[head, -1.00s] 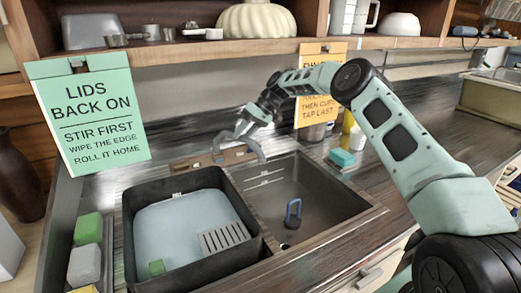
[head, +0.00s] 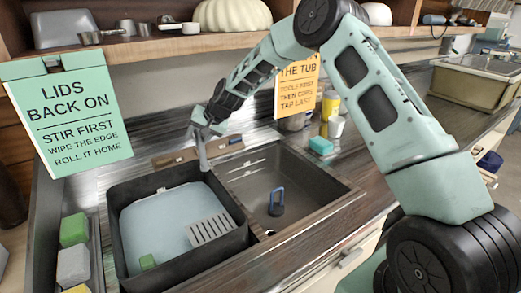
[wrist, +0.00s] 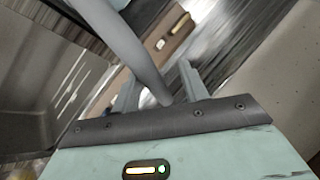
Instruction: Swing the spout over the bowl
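The grey tubular spout (head: 203,152) stands at the back of the sink. Its lower end is at the back right corner of the black tub, near the divider. My gripper (head: 207,128) is at the upper part of the spout. In the wrist view the spout (wrist: 145,65) runs between the fingers of my gripper (wrist: 160,88). The fingers stand apart, with a gap on the right finger's side; contact on the left is unclear. The bare steel right bowl (head: 300,190) holds a blue-handled plug (head: 276,202). The black tub (head: 238,243) fills the left side and holds pale blue water.
A teal sponge (head: 320,146), yellow container (head: 330,105) and white cup (head: 336,126) stand behind right. A shelf (head: 150,45) runs above.

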